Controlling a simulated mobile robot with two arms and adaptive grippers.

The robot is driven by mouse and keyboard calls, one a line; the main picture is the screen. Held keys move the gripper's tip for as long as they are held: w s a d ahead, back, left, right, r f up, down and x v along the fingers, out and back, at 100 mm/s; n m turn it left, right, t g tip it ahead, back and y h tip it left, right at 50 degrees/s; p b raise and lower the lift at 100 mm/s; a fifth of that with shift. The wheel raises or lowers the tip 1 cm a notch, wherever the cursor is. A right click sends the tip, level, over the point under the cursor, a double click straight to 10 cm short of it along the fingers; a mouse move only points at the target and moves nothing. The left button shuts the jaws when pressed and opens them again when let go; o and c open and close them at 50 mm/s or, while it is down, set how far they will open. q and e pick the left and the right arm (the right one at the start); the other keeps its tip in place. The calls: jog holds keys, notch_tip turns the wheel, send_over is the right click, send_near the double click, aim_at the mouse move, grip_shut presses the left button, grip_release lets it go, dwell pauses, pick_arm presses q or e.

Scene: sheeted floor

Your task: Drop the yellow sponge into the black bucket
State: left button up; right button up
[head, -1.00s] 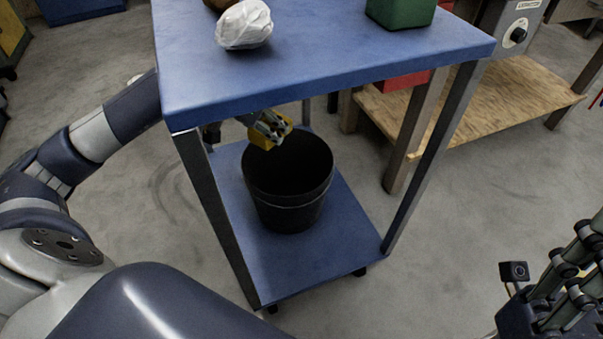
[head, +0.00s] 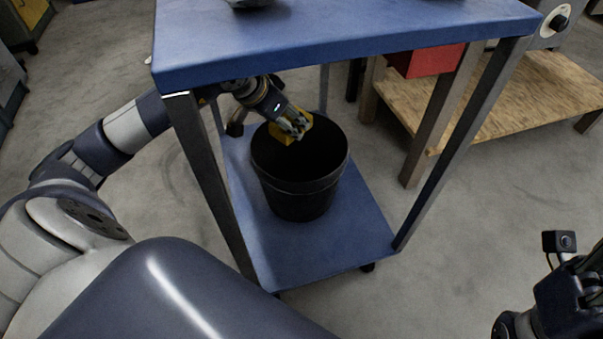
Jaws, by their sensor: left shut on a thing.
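The black bucket (head: 300,190) stands upright on the lower blue shelf of a cart. My left arm reaches in under the cart's top from the left. My left gripper (head: 297,130) is shut on the yellow sponge (head: 280,133) and holds it over the bucket's opening, toward its back left rim. The fingers partly cover the sponge. The bucket's inside is dark. My right arm shows at the lower right edge; its gripper fingers are out of the picture.
The cart's blue top (head: 330,40) lies just above my left gripper, with legs at its corners. The lower shelf (head: 330,250) is bare around the bucket. A red box (head: 430,62) and a wooden shelf (head: 500,95) stand behind on the right.

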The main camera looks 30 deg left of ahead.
pick_arm(q)
jog(key=o, duration=1)
jog(key=shift+o, duration=0.2)
jog(key=v, duration=0.7)
jog(key=shift+r, duration=0.15)
jog(key=shift+s, duration=0.2)
